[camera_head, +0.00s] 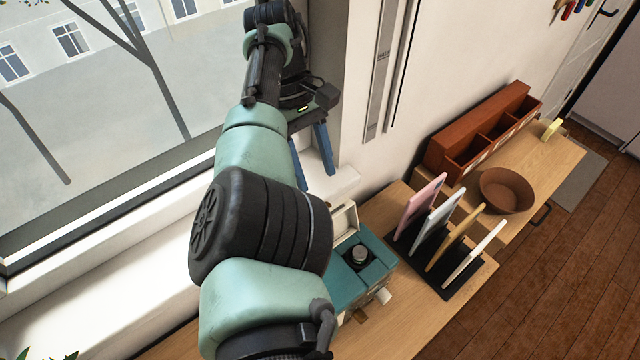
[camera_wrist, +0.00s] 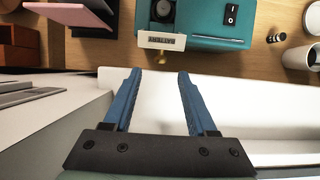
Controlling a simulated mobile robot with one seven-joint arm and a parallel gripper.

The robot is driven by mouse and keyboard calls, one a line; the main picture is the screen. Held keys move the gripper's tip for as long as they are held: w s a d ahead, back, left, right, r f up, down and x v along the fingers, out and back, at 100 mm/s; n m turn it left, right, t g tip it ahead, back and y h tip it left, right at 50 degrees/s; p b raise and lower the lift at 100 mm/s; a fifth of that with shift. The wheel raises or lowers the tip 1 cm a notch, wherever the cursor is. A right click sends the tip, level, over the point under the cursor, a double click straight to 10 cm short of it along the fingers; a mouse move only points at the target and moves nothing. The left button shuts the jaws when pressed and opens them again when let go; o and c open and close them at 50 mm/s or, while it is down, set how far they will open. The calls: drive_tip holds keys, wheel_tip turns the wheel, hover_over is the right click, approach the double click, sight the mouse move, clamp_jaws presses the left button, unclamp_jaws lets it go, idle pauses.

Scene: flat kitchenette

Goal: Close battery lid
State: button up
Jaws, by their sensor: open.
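The teal device (camera_head: 378,272) stands on the wooden counter, with a dark round part on its top. A cream-white lid (camera_head: 343,222) stands raised at its window-side edge. In the wrist view the teal device (camera_wrist: 212,22) shows a black switch, and the white lid (camera_wrist: 150,40) carries dark lettering that seems to read "BATTERY". My gripper (camera_head: 317,180) is open, with blue fingers, above the white window sill. In the wrist view my gripper (camera_wrist: 160,75) has empty space between its fingers. Its tips point toward the lid and are apart from it.
A dark rack (camera_head: 436,262) with several coloured boards stands right of the device. Beyond it are a brown bowl (camera_head: 507,190) and a reddish-brown organizer (camera_head: 490,130). A white mug (camera_wrist: 298,57) and a small black-and-white cylinder (camera_wrist: 275,38) lie on the device's other side.

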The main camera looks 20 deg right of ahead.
drive_tip(key=a+p+x, duration=0.1)
drive_tip(key=p+x, duration=0.1)
drive_tip(key=x, duration=0.4)
drive_tip(key=shift+d, duration=0.5)
clamp_jaws()
idle(0.9)
